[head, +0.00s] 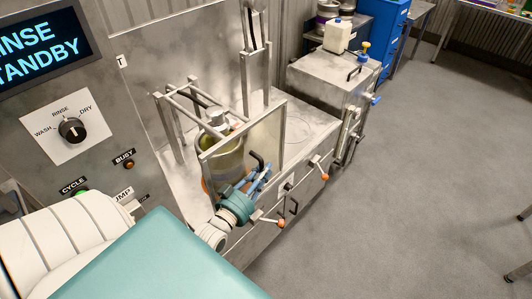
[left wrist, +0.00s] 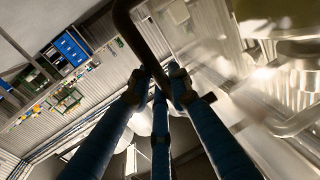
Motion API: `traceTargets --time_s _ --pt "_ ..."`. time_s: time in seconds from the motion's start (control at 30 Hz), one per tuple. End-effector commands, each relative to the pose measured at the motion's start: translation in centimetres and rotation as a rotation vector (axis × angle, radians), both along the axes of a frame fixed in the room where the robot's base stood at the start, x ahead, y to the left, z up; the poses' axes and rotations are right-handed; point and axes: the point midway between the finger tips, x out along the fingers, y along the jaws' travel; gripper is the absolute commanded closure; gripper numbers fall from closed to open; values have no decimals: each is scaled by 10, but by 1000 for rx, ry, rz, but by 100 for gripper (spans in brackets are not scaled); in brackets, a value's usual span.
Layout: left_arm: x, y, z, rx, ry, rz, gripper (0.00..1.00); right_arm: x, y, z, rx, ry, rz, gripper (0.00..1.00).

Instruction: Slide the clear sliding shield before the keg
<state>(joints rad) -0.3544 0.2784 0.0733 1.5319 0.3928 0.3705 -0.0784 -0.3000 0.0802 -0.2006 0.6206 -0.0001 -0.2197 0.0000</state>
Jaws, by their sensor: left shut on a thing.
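The clear sliding shield (head: 268,132) is a see-through pane in a metal frame at the front of the steel machine. Its left part stands in front of the keg (head: 219,158), a rounded yellowish vessel seen partly through the pane. A black bent handle (head: 257,158) sticks out from the shield; it also shows as a dark bar in the left wrist view (left wrist: 136,38). My left gripper (head: 262,174), with blue fingers, is shut on this handle. In the left wrist view its fingers (left wrist: 160,88) close around the bar. My right gripper is not in view.
A control panel with a dial (head: 71,130) and a lit display (head: 38,45) stands left. Orange-tipped levers (head: 282,223) stick out below the shield. A steel cabinet (head: 335,80) stands beyond, with a white jug (head: 337,36) on top. The grey floor (head: 430,160) at right is largely clear.

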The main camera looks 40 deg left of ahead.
Motion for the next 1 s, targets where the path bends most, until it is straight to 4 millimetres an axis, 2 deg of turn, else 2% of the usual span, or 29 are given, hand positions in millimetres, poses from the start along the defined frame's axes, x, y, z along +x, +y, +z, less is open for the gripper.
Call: traceTargets --time_s 0.47,0.5,0.57,0.87,1.0 --pt "-4 1 -1 1 0 2 100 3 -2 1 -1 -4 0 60" --pt "-4 1 -1 1 1 2 73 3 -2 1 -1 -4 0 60" --pt "-4 1 -1 1 1 2 64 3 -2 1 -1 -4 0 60" --pt "-4 0 0 1 0 1 64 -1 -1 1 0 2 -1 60" --pt "-17 -1 -1 1 2 1 64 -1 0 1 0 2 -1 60"
